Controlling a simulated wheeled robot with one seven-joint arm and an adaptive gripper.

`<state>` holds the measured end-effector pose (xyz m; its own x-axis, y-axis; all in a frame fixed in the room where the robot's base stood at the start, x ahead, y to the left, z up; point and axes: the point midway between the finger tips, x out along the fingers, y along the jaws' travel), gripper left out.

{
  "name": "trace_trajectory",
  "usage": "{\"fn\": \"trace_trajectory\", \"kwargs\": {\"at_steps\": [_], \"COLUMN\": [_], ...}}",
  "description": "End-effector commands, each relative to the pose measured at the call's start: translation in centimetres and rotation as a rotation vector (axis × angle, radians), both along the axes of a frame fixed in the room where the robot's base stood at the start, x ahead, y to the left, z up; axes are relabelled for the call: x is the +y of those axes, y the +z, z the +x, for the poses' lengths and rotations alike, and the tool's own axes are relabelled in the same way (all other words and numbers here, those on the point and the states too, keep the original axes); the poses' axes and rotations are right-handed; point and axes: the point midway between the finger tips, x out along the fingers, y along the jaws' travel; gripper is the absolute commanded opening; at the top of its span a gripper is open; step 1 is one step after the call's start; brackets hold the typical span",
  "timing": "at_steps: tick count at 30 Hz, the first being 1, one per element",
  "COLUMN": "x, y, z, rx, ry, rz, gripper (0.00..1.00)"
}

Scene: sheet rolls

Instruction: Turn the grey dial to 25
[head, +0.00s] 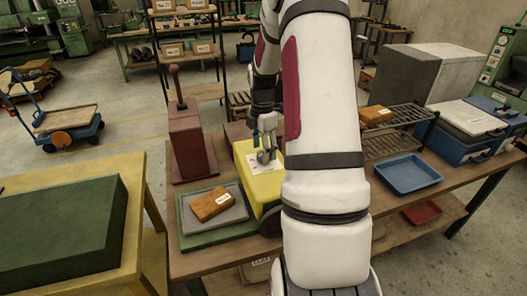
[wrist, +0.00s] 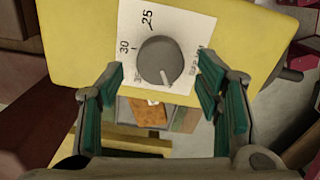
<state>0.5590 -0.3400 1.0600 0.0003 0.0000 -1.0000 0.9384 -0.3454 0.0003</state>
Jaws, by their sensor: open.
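The grey dial (wrist: 158,60) shows in the wrist view on a white scale plate (wrist: 186,25) with the numbers 25 and 30 readable; other markings are partly covered or hard to read. The dial's white line points down and slightly right in that view, away from the 25 at the upper left. The plate is on a yellow housing (wrist: 244,20), which also shows in the head view (head: 266,184). My gripper (wrist: 160,78) is open, its green-padded fingers apart on either side of the dial, with no clear contact. In the head view my gripper (head: 264,150) is over the plate and hides the dial.
On the bench, a brown block (head: 210,204) lies on a grey plate (head: 236,216) left of the housing. A dark red post stand (head: 191,140) rises behind it. A blue tray (head: 408,174) and wire rack (head: 398,143) are right of my arm.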

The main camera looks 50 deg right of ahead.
Motion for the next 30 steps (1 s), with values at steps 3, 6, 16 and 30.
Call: {"fn": "trace_trajectory", "kwargs": {"at_steps": [3,6,16,30], "x": [0.0,0.0,0.0,0.0], "y": [-1.1,-1.5,-1.6,-1.5], "z": [0.0,0.0,0.0,0.0], "rx": [0.002,0.001,0.0,0.0], "ry": [0.0,0.0,0.0,-0.022], "rz": [0.002,0.0,0.0,0.0], "gripper": [0.59,0.59,0.48,0.11]}}
